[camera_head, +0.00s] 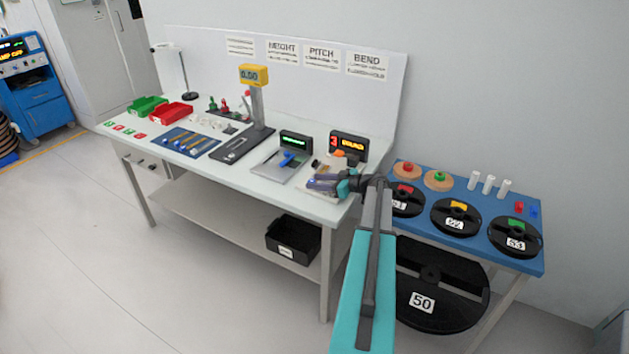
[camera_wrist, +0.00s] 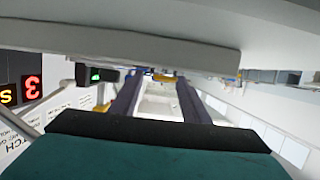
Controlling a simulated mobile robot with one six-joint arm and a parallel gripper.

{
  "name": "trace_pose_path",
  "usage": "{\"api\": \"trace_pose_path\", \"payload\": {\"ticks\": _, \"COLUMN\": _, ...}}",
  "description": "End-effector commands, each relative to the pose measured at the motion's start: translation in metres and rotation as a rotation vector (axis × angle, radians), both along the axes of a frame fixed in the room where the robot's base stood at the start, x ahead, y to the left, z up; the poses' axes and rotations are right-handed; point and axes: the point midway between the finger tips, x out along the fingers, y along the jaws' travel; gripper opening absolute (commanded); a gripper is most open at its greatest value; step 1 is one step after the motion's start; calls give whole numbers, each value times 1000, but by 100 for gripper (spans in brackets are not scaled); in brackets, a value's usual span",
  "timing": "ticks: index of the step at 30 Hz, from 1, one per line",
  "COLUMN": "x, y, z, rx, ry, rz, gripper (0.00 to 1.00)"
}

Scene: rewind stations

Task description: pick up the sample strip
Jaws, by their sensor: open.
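No single sample strip can be told apart with certainty. My gripper (camera_head: 316,184) is low over the bench's right end, at the bend fixture, far to the right of that mat. In the wrist view the two purple fingers (camera_wrist: 158,84) stand apart with a clear gap between them. No strip is clearly visible between them. My wrist and arm hide part of the bend fixture.
The fixture with a blue part (camera_head: 290,158) and a green display (camera_head: 296,142) stands left of my gripper; a red-digit display (camera_head: 349,145) stands behind it. The post with the yellow readout (camera_head: 254,75) rises mid-bench. A blue table (camera_head: 475,232) with black reels is at right.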

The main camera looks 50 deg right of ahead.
Motion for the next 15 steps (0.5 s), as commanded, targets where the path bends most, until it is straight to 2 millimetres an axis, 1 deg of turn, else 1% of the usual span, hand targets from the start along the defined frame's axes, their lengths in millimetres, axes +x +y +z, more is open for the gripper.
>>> {"api": "trace_pose_path", "payload": {"ticks": 6, "x": 0, "y": 0, "z": 0, "rx": 0, "ry": 0, "rz": 0, "gripper": 42}}
{"api": "trace_pose_path", "payload": {"ticks": 13, "x": -1, "y": -1, "z": 0, "rx": 0, "ry": 0, "rz": 0, "gripper": 3}}
{"api": "trace_pose_path", "payload": {"ticks": 14, "x": -1, "y": -1, "z": 0, "rx": 0, "ry": 0, "rz": -1, "gripper": 0}}
{"api": "trace_pose_path", "payload": {"ticks": 15, "x": -1, "y": -1, "z": 0, "rx": 0, "ry": 0, "rz": -1, "gripper": 0}}
